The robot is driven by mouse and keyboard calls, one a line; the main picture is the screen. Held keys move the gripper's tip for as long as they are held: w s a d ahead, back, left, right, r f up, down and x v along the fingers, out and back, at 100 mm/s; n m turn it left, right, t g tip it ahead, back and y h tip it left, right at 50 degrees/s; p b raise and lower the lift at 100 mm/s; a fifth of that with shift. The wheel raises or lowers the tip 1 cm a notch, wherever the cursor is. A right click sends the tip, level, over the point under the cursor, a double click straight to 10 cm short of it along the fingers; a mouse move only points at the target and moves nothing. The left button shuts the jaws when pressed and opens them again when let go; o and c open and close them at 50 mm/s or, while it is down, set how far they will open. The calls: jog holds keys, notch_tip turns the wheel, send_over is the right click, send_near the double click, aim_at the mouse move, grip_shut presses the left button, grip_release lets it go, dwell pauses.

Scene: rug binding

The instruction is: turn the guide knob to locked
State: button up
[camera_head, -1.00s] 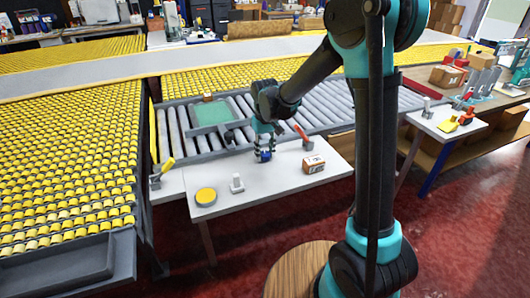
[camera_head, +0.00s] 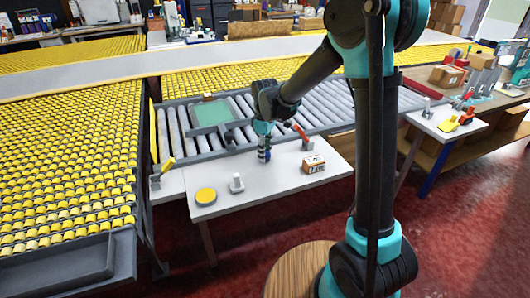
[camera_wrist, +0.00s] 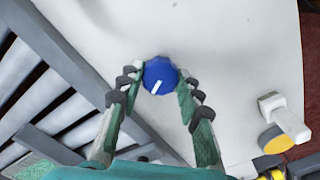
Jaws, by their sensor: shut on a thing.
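The guide knob (camera_wrist: 160,76) is blue and round with a white line on its top. In the wrist view the line slants from the knob's middle toward the lower left. My gripper (camera_wrist: 158,80) is shut on the knob, one finger on each side. In the head view my gripper (camera_head: 264,155) points down at the white table (camera_head: 225,208). There the knob is small and mostly hidden by the fingers. I see no readable locked mark beside the knob.
A yellow disc (camera_head: 206,196), a small white-grey fitting (camera_head: 237,184) and a box (camera_head: 314,165) stand on the table. A red-handled clamp (camera_head: 301,134) is close behind my gripper. The roller conveyor (camera_head: 315,98) runs along the back.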

dwell(0.3)
jog(key=o, duration=1.2)
jog(key=shift+c, duration=0.2)
jog(key=shift+r, duration=0.1)
notch_tip(320, 180, up, 12)
